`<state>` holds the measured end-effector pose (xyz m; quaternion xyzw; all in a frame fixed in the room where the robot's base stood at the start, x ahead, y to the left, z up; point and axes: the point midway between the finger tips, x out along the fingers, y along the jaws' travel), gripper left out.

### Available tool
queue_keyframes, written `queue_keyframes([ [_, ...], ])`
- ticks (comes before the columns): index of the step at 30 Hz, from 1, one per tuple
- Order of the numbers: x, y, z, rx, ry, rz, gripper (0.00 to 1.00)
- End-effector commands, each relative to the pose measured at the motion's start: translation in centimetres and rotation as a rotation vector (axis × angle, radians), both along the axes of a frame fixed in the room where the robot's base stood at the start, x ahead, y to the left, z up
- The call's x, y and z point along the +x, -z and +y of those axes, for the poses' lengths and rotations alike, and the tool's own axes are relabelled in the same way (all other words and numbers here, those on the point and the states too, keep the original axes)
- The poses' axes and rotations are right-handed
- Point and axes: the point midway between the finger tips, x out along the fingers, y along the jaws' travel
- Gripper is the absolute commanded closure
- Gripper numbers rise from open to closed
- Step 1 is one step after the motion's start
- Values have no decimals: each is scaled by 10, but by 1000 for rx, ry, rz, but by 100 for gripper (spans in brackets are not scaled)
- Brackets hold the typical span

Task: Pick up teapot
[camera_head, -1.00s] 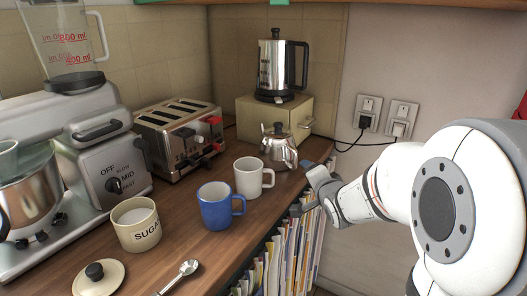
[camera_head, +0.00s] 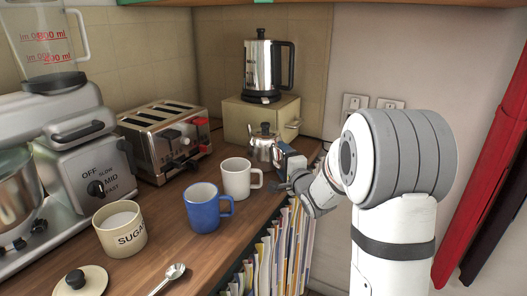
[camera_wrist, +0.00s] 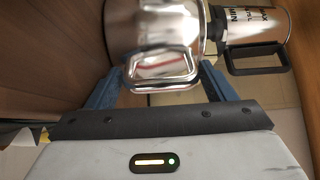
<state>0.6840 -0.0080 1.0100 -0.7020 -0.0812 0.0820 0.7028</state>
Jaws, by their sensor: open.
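The teapot (camera_head: 262,150) is small, shiny metal with a dark lid knob. It stands upright on the wooden counter, before the beige box. My gripper (camera_head: 284,170) is at its right side, near the counter's right edge. In the wrist view the teapot (camera_wrist: 150,28) fills the top middle. Its loop handle (camera_wrist: 165,72) faces my palm. My gripper (camera_wrist: 158,80) is open, with one blue finger on each side of the handle and no visible grip. The fingertips are partly hidden by the teapot's body.
A white mug (camera_head: 236,180) and a blue mug (camera_head: 203,210) stand left of and nearer than the teapot. The beige box (camera_head: 236,121) behind carries an electric kettle (camera_head: 258,68). A toaster (camera_head: 160,150) is at left. Books (camera_head: 262,262) stand below the counter edge.

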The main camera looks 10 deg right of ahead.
Motion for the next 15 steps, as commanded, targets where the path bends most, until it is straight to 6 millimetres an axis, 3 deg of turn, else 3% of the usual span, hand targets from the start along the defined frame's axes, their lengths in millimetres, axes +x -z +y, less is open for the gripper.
queue_keyframes([
  [9, 6, 0, 2, -1, -1, 0, 24],
  [15, 6, 0, 3, -1, -2, 0, 40],
])
